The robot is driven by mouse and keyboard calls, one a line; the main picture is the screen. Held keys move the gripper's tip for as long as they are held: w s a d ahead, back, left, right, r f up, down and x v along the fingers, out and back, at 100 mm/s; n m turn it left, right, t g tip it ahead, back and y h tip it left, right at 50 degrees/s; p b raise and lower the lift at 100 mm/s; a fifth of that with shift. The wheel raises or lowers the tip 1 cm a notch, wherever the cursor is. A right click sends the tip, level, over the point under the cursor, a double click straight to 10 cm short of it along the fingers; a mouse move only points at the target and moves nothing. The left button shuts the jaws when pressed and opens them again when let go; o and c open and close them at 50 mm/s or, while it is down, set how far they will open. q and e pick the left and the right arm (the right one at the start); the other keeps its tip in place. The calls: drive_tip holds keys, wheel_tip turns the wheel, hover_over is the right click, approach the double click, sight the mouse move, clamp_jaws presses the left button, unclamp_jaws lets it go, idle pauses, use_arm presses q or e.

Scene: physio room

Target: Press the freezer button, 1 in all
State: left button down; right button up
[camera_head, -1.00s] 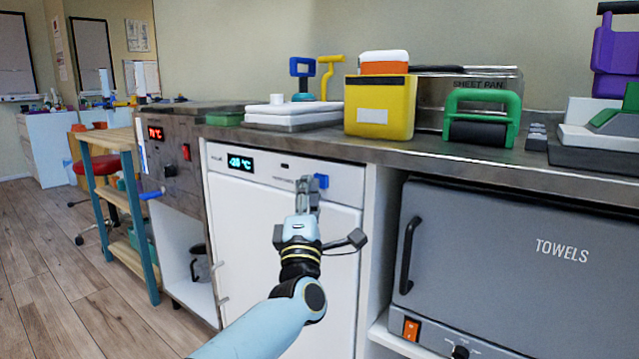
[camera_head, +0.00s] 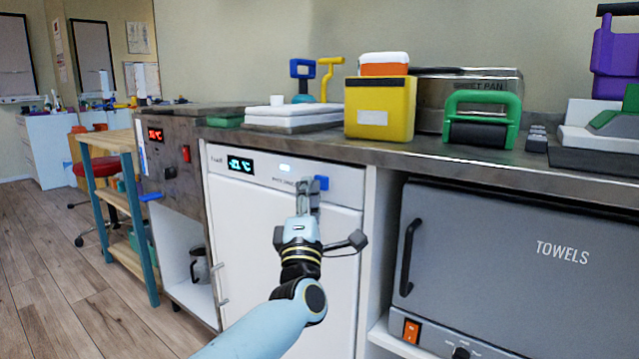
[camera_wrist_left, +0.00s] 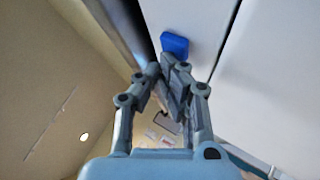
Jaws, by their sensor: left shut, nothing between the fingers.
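The white freezer (camera_head: 250,240) stands under the counter, with a lit display (camera_head: 240,164) and a small lit indicator (camera_head: 285,167) on its top panel. The blue freezer button (camera_head: 322,183) is at the right of that panel; it also shows in the left wrist view (camera_wrist_left: 174,45). My left gripper (camera_head: 307,184) is shut and empty, its fingertips just left of the button in the head view. In the wrist view the fingertips (camera_wrist_left: 168,62) appear right beside the button; I cannot tell whether they touch it. My right gripper is not in view.
A grey towel warmer (camera_head: 520,260) with a black handle stands right of the freezer. The steel counter (camera_head: 430,155) above holds a yellow box (camera_head: 380,121) and other items.

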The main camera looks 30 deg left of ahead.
use_arm(q)
drive_tip(key=shift+s, duration=0.65)
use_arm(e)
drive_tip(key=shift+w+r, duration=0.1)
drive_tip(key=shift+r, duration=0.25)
use_arm(q)
drive_tip(key=shift+s+a+p, duration=0.2)
drive_tip(key=shift+s+p, duration=1)
drive_tip(key=shift+s, duration=1.3)
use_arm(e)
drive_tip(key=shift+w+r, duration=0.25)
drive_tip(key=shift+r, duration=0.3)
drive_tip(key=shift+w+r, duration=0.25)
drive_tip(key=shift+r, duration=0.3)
